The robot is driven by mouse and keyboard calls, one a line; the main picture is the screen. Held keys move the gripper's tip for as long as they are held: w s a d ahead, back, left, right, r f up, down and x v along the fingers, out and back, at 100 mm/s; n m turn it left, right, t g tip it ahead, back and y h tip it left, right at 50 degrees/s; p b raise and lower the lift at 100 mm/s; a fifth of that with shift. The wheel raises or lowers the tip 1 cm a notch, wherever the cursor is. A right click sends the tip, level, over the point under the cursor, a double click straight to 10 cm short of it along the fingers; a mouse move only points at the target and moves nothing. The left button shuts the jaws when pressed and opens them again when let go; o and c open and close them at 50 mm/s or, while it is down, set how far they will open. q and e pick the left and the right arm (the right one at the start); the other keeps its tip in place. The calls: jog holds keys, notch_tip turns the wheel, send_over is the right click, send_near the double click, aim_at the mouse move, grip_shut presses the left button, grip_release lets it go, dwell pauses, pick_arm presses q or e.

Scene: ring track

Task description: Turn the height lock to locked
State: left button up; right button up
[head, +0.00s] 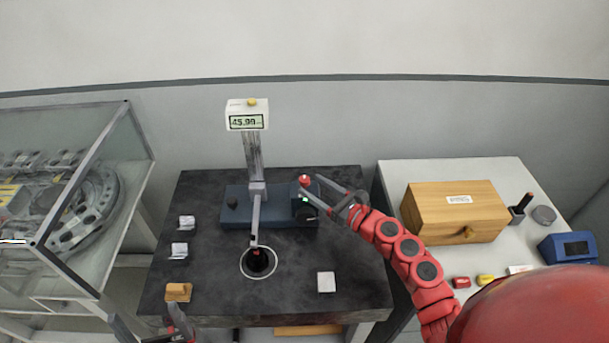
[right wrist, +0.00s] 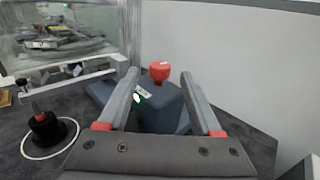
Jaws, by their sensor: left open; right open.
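A height gauge with a dark blue base (head: 240,207), a column and a display (head: 246,122) reading about 45.99 stands on the dark table. At the base's right end is a block with a red knob (head: 304,180) on top, a dark round part and a green light. The red knob (right wrist: 159,70) shows upright in the right wrist view, beside a small white label (right wrist: 142,91). I cannot read the lock's state. My right gripper (head: 323,196) is open, its fingers either side of the block's line, apparently not gripping the knob. My left gripper (head: 176,320) is open at the bottom, partly cut off.
A black cylinder (head: 258,262) stands in a white ring under the gauge's arm. A tan block (head: 178,292) is near my left gripper. Small pale blocks and a white square (head: 326,282) lie on the table. A wooden box (head: 455,210) is right; a glass case (head: 80,190) left.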

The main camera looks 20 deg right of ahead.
aim_at(309, 183)
jog(key=x, duration=0.3)
jog(key=shift+r+p, duration=0.2)
jog(key=shift+p, duration=0.2)
jog(key=shift+w+a+f, duration=0.2)
jog(key=shift+w+a, duration=0.1)
jog(key=shift+w, duration=0.2)
grip_shut()
